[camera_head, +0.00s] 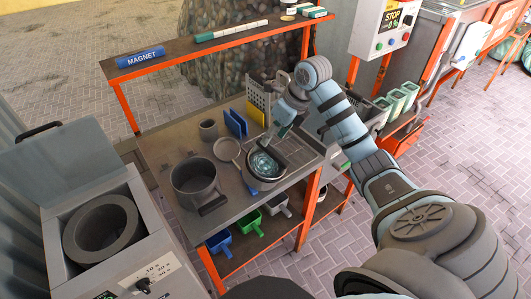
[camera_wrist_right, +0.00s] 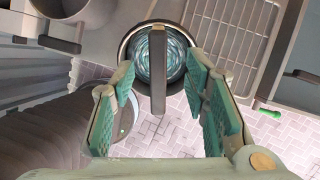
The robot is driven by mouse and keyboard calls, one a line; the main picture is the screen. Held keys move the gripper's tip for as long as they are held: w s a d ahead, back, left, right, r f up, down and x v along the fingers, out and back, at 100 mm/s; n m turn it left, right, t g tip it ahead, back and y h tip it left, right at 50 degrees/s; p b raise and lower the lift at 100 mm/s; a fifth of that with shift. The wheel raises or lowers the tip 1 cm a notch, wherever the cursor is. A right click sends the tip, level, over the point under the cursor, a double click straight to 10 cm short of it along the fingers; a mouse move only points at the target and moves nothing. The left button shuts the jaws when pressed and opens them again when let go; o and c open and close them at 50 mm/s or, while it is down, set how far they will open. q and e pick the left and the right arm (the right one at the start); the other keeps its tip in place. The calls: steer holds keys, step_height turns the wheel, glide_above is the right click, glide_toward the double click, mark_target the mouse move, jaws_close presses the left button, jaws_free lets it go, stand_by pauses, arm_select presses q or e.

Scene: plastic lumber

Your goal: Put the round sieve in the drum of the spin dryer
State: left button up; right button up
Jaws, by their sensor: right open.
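The round sieve (camera_head: 264,164) appears to be the dark-rimmed round piece with a shiny inside on the right part of the grey bench. In the right wrist view the sieve (camera_wrist_right: 174,62) shows a dark bar handle across it, between the open fingers. My right gripper (camera_head: 284,132) is open and empty, just above and behind the sieve; I see no contact. It also shows in the wrist view (camera_wrist_right: 161,75). The spin dryer (camera_head: 163,265) stands at lower left with its lid (camera_head: 70,158) raised. Its round drum (camera_head: 127,209) is open at the top. My left gripper is not in view.
A grey pot (camera_head: 194,175) and a small pan (camera_head: 227,149) stand left of the sieve. Blue and yellow plates (camera_head: 236,123) and a wire rack (camera_head: 297,153) flank it behind and right. An orange-framed shelf (camera_head: 205,49) spans the bench's back.

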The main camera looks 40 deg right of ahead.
steer(key=x, duration=0.6)
steer(key=shift+w+a+f+p, duration=0.2)
steer(key=shift+f+p, duration=0.05)
steer(key=shift+p, duration=0.15)
jaws_close()
